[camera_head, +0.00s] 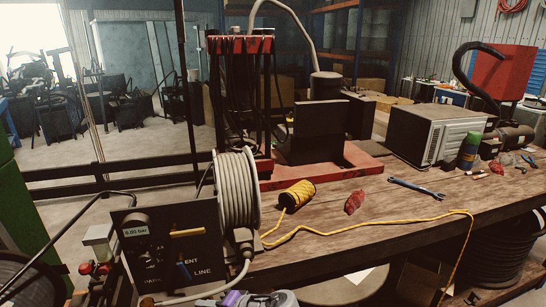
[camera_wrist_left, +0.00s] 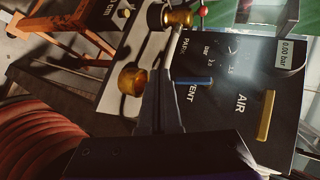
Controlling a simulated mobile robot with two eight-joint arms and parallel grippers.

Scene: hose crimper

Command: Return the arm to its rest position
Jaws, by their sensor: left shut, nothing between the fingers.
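My left gripper (camera_wrist_left: 158,78) shows in the left wrist view, its dark fingers shut with nothing between them. It is in front of a dark control panel (camera_wrist_left: 232,60) with a yellow lever (camera_wrist_left: 266,116), a blue lever (camera_wrist_left: 194,81) and a display reading 0.00 bar. The gap between fingers and panel is hard to judge. In the head view the same panel (camera_head: 150,257) stands at the lower left, with its yellow lever (camera_head: 187,232) roughly horizontal. The left fingers are not clear there. My right gripper is in neither view.
A grey hose reel (camera_head: 238,190) stands behind the panel. A workbench (camera_head: 330,225) holds yellow rope (camera_head: 298,194), a red rag (camera_head: 354,202), a wrench (camera_head: 416,188) and a grey box (camera_head: 434,135). Brass fittings (camera_wrist_left: 131,80) and coiled red hose (camera_wrist_left: 45,140) are close to the wrist.

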